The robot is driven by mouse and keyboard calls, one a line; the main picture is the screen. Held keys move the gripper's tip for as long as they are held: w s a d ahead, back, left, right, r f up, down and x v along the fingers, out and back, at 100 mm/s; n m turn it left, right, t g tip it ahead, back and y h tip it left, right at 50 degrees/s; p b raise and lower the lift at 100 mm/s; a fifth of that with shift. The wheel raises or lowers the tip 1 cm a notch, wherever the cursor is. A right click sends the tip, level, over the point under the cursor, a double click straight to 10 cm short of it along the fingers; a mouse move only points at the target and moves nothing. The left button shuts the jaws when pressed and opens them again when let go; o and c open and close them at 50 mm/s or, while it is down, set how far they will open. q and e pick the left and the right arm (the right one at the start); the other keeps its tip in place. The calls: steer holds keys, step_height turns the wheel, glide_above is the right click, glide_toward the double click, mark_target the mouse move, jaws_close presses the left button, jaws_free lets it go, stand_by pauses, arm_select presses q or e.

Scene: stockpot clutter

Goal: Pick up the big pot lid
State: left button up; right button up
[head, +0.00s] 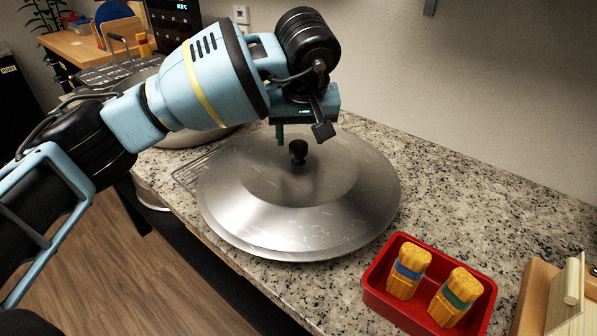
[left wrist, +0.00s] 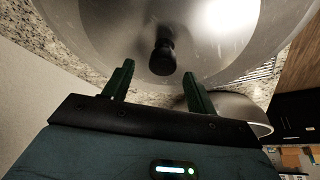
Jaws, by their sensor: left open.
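The big pot lid (head: 235,205) is a wide, scratched steel disc with a raised middle, lying on the granite counter. Its black knob (head: 298,152) stands up at the centre. My left gripper (head: 300,132) is just above and behind the knob, open and empty. In the left wrist view the two fingers of my left gripper (left wrist: 160,85) point toward the lid (left wrist: 105,35), and the knob (left wrist: 162,58) shows between and beyond the fingertips, apart from them. What lies under the lid is hidden. My right gripper is not in view.
A red tray (head: 372,288) with two bundles of yellow pasta stands right of the lid. A wooden box (head: 540,290) is at the right edge. A wire rack (head: 187,175) shows at the lid's left. Another pan (head: 185,138) lies behind my left arm. The counter behind the lid is clear.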

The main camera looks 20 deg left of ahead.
mark_target(299, 144)
arm_select(q)
steer(key=x, duration=0.3)
steer(key=shift+a+f, duration=0.2)
steer(key=shift+f, duration=0.15)
steer(key=shift+c, duration=0.3)
jaws_close()
steer(key=shift+r, duration=0.15)
